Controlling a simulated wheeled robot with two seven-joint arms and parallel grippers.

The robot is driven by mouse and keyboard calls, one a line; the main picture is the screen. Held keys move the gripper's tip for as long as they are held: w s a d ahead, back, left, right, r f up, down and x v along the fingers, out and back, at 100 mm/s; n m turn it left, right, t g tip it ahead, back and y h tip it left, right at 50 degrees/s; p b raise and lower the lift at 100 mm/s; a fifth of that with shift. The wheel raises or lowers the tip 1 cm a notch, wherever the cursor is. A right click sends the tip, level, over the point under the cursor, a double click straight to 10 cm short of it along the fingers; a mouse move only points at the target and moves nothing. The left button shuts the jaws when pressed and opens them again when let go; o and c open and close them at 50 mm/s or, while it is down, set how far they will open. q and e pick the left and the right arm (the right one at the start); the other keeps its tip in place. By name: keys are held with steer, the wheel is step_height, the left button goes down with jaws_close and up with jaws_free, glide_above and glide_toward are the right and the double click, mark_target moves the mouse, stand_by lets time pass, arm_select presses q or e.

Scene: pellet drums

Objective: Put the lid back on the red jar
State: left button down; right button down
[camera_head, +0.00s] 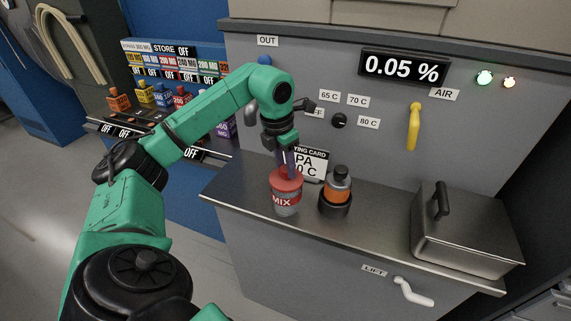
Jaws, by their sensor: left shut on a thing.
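The red jar (286,208), labelled MIX, stands upright on the steel counter with a grey lower part. The red lid (286,180) is at the jar's mouth, right under my left gripper (287,163). My left gripper points down and is shut on the lid from above. I cannot tell whether the lid is fully seated or a little above the rim. My right gripper is not in view.
An orange and grey bottle (338,187) stands in a black holder (334,207) close to the jar's right. A drying card (313,161) is behind the jar. A steel box (466,238) with a black handle stands at the right. The counter between holder and box is clear.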

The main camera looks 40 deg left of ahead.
arm_select(q)
steer(key=shift+c, duration=2)
jaws_free()
steer(key=o, duration=0.4)
steer(key=shift+r, duration=0.1)
step_height(320, 180, up, 7)
steer(key=p, duration=0.7)
jaws_close()
